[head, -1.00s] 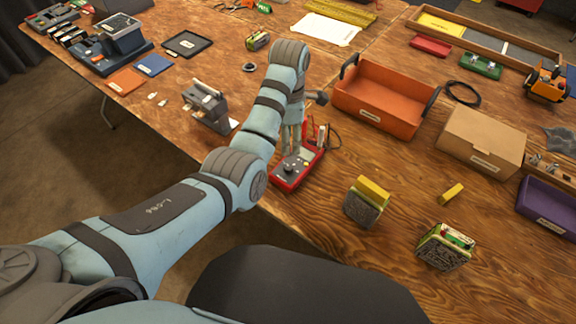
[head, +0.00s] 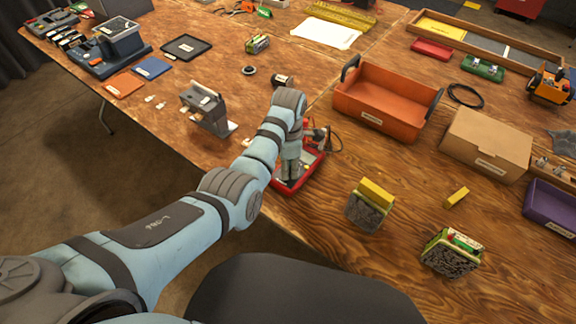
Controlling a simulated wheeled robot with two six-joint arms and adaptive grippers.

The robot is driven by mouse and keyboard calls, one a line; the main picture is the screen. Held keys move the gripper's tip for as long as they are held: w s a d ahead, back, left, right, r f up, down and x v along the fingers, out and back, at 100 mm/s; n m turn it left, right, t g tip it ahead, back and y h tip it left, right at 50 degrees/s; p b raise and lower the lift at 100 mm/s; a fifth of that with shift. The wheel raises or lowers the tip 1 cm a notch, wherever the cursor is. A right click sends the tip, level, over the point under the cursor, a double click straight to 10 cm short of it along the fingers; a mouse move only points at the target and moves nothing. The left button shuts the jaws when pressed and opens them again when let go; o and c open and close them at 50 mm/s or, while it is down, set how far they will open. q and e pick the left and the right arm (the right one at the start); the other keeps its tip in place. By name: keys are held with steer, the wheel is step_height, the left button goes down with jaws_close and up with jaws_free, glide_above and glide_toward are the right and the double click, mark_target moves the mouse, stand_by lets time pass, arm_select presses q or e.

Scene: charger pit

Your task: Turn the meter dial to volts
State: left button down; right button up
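The red meter (head: 313,163) lies near the front edge of the wooden table, below the middle of the head view. My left arm reaches in from the left and crosses over it. My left gripper (head: 290,175) points down onto the meter's face, at about where the dial sits. The wrist and fingers hide the dial, so I cannot see its setting or whether the fingers touch it. The fingers are too small and covered to tell open from shut. My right gripper is not in view.
An orange bin (head: 385,100) and a cardboard box (head: 486,145) stand to the right of the meter. A grey device (head: 207,108) stands to its left.

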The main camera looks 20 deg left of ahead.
arm_select(q)
steer(key=shift+r, duration=0.1)
steer(key=shift+r+m+p, duration=0.1)
steer(key=shift+m+p, duration=1.05)
steer(key=shift+m, duration=0.05)
steer(key=m+p, duration=0.1)
steer(key=m, duration=0.1)
steer(key=shift+m, duration=0.3)
steer(key=m+p, duration=0.1)
steer(key=m, duration=0.2)
steer(key=shift+m+p, duration=0.3)
steer(key=shift+m, duration=1.5)
steer(key=c, duration=1.4)
jaws_free()
